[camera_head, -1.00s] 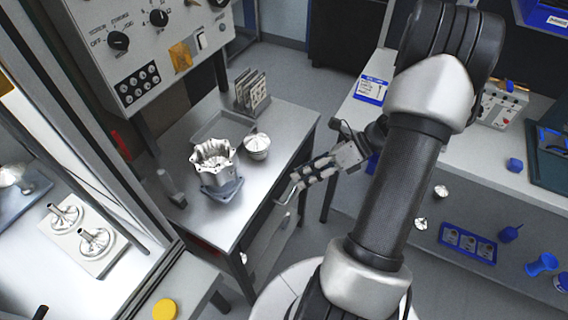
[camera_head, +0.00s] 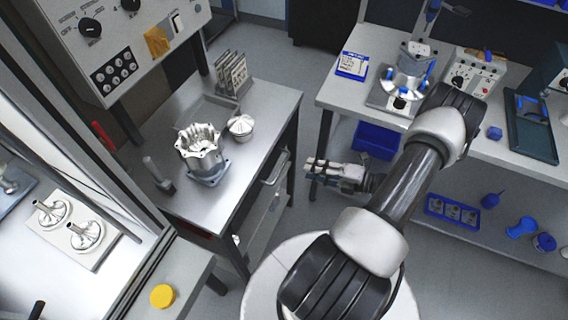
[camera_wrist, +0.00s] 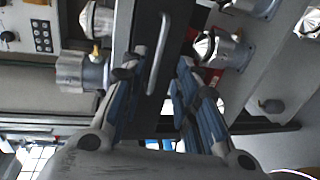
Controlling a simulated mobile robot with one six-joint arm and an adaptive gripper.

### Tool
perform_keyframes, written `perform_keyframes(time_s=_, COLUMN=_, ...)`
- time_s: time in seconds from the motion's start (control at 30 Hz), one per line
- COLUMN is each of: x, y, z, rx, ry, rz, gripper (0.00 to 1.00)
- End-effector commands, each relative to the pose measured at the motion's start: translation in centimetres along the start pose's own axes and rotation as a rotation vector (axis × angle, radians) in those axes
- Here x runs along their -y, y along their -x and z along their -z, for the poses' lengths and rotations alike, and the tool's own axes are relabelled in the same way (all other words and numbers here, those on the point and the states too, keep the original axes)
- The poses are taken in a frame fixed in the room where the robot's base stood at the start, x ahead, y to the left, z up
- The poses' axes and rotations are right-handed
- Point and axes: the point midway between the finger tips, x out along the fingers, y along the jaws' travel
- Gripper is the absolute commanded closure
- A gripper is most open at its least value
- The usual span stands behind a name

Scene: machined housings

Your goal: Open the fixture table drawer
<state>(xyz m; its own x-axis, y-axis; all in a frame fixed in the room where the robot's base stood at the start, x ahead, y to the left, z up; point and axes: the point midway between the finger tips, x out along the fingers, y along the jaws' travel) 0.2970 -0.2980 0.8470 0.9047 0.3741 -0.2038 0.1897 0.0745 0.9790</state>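The fixture table (camera_head: 245,115) has a drawer (camera_head: 262,205) under its top on the right side, with a pale bar handle (camera_head: 275,168). The drawer looks closed. My gripper (camera_head: 309,170) is just right of the handle, with a gap between them. In the wrist view my gripper (camera_wrist: 158,75) has its fingers spread, with nothing between them that I can see gripped. The handle (camera_wrist: 157,60) runs upright in that picture, between and beyond the fingertips. The dark drawer front (camera_wrist: 178,28) lies behind it.
A machined housing (camera_head: 203,155), a small turned part (camera_head: 241,127) and upright plates (camera_head: 232,75) stand on the fixture table. A workbench (camera_head: 470,140) with a blue bin (camera_head: 376,140) below is at right. A yellow button (camera_head: 163,296) is at lower left. Floor is clear between tables.

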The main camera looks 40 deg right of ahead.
Motion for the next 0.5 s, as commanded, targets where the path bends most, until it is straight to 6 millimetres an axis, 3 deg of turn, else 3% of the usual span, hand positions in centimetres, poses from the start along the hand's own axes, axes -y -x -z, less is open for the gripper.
perform_keyframes(time_s=0.3, x=0.1, y=-7.0, z=0.1, rx=-0.006, ry=0.002, rz=0.0, gripper=0.71)
perform_keyframes(time_s=0.5, x=0.1, y=-9.9, z=0.1, rx=-0.004, ry=0.002, rz=0.0, gripper=0.71)
